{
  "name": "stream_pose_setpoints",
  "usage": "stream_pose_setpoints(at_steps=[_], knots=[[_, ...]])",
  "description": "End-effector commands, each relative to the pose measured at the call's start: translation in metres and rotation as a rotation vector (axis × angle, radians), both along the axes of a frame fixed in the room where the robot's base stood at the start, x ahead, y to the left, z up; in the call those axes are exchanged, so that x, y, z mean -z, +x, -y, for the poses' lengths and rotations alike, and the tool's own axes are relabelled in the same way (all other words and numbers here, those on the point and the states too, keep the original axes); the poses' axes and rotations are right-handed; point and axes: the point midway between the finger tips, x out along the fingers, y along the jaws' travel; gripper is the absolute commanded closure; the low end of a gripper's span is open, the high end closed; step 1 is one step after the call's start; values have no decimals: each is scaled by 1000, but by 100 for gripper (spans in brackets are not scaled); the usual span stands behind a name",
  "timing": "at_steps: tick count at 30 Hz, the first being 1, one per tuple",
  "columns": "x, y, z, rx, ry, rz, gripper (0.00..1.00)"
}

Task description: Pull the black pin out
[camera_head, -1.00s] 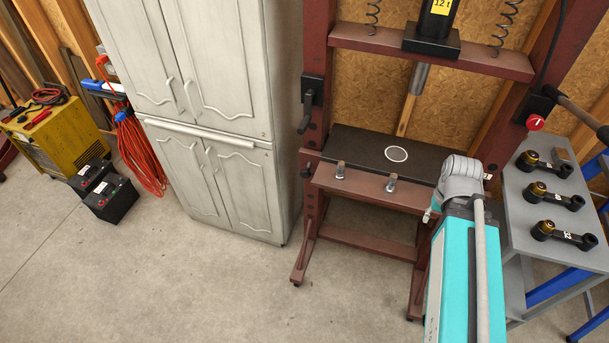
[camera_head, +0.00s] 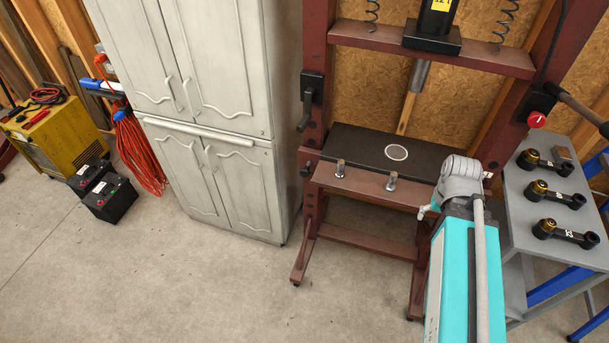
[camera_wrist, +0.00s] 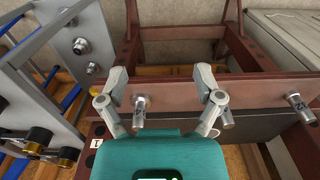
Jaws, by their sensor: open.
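Two short metal pins, a left one (camera_head: 340,169) and a right one (camera_head: 391,182), stand out at the front beam of the dark red press (camera_head: 360,185). In the wrist view, pins show at the beam: one (camera_wrist: 139,112) between my fingers, one (camera_wrist: 227,120) beside my right finger, and one (camera_wrist: 299,107) farther right. They look grey, and I cannot tell which is the black pin. My gripper (camera_wrist: 161,80) is open with nothing held, its fingers spread over the beam.
A grey table (camera_head: 520,205) with several black links (camera_head: 565,236) stands right of the press. A pale cabinet (camera_head: 215,120) stands left. A black handle (camera_head: 306,118) juts from the press's left post. The concrete floor (camera_head: 200,280) in front is clear.

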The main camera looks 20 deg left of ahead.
Motion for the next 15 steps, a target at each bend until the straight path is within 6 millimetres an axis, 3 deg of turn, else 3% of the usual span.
stream_pose_setpoints(at_steps=[15], knots=[[92, 7, 0, 0, 0, 16, 9]])
